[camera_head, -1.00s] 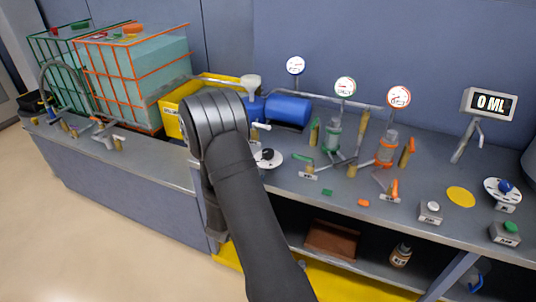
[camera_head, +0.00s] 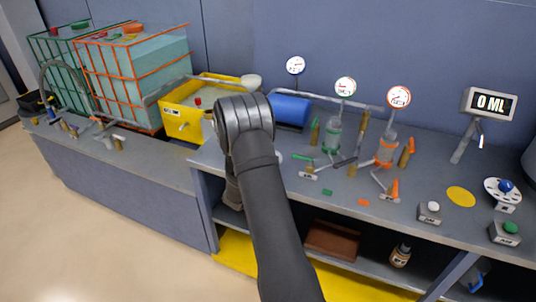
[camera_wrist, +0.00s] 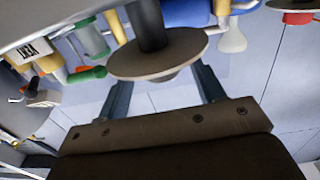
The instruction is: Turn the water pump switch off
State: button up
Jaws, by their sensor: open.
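A pale round dial plate with a black knob (camera_wrist: 148,22) fills the upper middle of the wrist view. This appears to be the water pump switch, but no label on it is readable. In the head view my arm hides nearly all of it. My gripper (camera_wrist: 163,84) is open, its two fingers apart in the wrist view, with the plate's rim overlapping the space between them. Nothing is held. I cannot tell whether a finger touches the plate or which way the knob is set. The gripper's fingers are hidden in the head view.
A blue cylinder (camera_head: 290,110) and a yellow tub (camera_head: 182,120) stand behind my arm. Green and orange valves with gauges (camera_head: 345,87) are to the right. A blue-knobbed dial (camera_head: 505,187), a green button (camera_head: 510,228) and a display reading 0 ML (camera_head: 490,103) are farther right.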

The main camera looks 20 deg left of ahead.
jog(key=shift+w, duration=1.7)
jog(key=c, duration=1)
jog(key=shift+o, duration=0.2)
jog(key=shift+d+y, duration=0.1)
jog(key=shift+y, duration=0.3)
jog(key=n+y, duration=0.3)
jog(key=y, duration=0.1)
jog(key=shift+g+y, duration=0.3)
jog(key=shift+n+g+y, duration=0.7)
jog(key=shift+n+y, duration=0.6)
jog(key=shift+y, duration=0.3)
